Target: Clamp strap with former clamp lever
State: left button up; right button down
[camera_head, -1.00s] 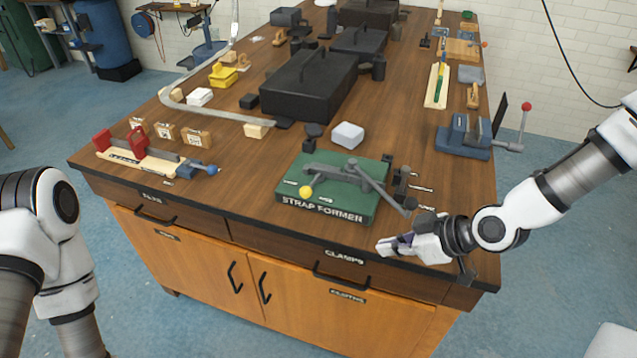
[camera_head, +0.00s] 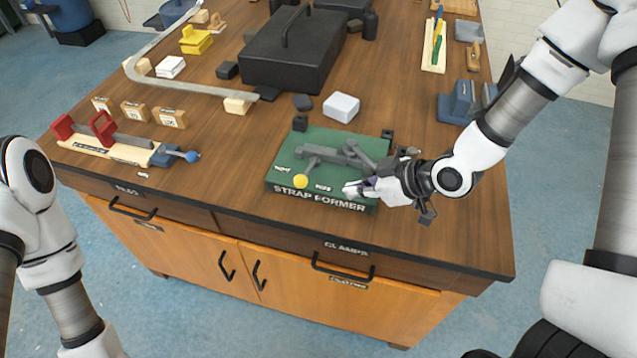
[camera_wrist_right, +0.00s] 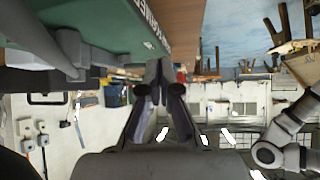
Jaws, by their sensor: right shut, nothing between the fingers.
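The strap former (camera_head: 285,150) is a green base with grey levers on top, near the table's front edge. One short lever ends in a yellow ball knob (camera_head: 300,181) at the front left of the base. A longer grey lever (camera_head: 358,153) runs toward the right, its far end hidden by my right gripper. My right gripper (camera_head: 352,189) is shut and empty at the front right corner of the former; I cannot tell whether it touches. In the wrist view its closed fingers (camera_wrist_right: 160,105) point up beside the green base (camera_wrist_right: 110,25). My left gripper is out of view.
A long grey curved strip (camera_head: 185,88) lies on wooden blocks at the back left. A red and blue clamp tool (camera_head: 125,143) is at the left. A white block (camera_head: 341,107) and black case (camera_head: 290,60) stand behind the former. A blue vise (camera_head: 457,105) is at the right.

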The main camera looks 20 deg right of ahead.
aim_at(307, 171)
jog(key=x, duration=0.5)
jog(key=shift+s+a+p, duration=0.3)
jog(key=shift+s+p, duration=0.05)
jog(key=shift+p, duration=0.05)
jog(key=w+a+p, duration=0.1)
jog(key=w+a, duration=0.1)
jog(key=w, duration=0.1)
jog(key=shift+w+a+r+p, duration=0.1)
jog(key=shift+a+r+p, duration=0.1)
jog(key=shift+p, duration=0.15)
jog(key=shift+a+r, duration=0.1)
jog(key=shift+a, duration=0.1)
jog(key=shift+w+d, duration=0.1)
